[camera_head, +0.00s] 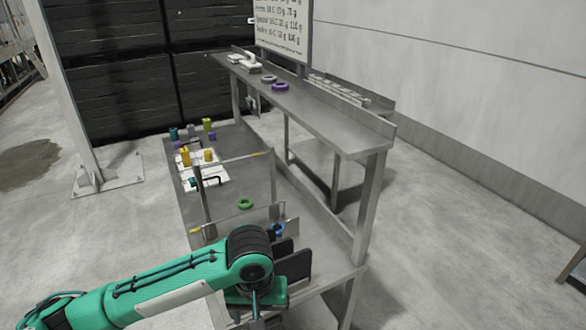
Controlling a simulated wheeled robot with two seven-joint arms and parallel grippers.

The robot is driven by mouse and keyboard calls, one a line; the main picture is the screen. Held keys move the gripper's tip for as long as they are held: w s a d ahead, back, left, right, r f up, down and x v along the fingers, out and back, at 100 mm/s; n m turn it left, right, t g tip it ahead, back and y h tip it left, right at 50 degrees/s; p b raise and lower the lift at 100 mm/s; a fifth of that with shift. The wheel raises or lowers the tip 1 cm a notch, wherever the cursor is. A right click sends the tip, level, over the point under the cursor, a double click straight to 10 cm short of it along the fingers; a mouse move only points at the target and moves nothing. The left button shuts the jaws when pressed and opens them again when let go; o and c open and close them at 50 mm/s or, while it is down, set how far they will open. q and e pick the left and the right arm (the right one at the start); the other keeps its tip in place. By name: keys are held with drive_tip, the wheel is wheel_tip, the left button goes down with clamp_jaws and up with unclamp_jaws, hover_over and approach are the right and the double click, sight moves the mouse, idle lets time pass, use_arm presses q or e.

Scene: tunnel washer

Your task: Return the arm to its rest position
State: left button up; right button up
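My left arm, green with black joints, reaches in from the lower left of the head view. Its wrist bends down over the near end of the grey metal workbench (235,165). My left gripper (262,316) is at the bottom edge of the picture, pointing down. Its fingers are mostly cut off or hidden, so I cannot tell whether it is open or holds something. My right arm and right gripper are not in view.
A raised shelf (320,115) on posts carries a purple ring (280,87) and a grey ring (269,78). A green ring (245,203) and yellow pieces (186,157) lie on the lower surface. Dark upright plates (297,265) stand beside my wrist.

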use_arm(q)
drive_tip(key=shift+s+d+f+m+t+h, duration=0.7)
drive_tip(key=shift+s+d+f+m+h, duration=0.5)
drive_tip(key=shift+s+d+f+h, duration=0.7)
drive_tip(key=s+a+f+t+y, duration=0.1)
drive_tip(key=s+a+f, duration=0.25)
drive_tip(key=a, duration=0.35)
drive_tip(key=s+a+f+y, duration=0.2)
drive_tip(key=s+a+f, duration=0.1)
drive_tip(key=s+a, duration=0.3)
drive_tip(key=s+a+f+t+y, duration=0.1)
drive_tip(key=s+a+f, duration=0.25)
drive_tip(key=a, duration=0.35)
wheel_tip(320, 180, down, 29)
drive_tip(key=g, duration=0.1)
drive_tip(key=s+a+f, duration=0.1)
drive_tip(key=s+f, duration=0.8)
drive_tip(key=f, duration=0.1)
drive_tip(key=s+a+f+g, duration=0.1)
drive_tip(key=s+a+f, duration=0.1)
drive_tip(key=s+f, duration=0.8)
drive_tip(key=shift+s+a+f, duration=0.25)
drive_tip(key=shift+s+f, duration=0.05)
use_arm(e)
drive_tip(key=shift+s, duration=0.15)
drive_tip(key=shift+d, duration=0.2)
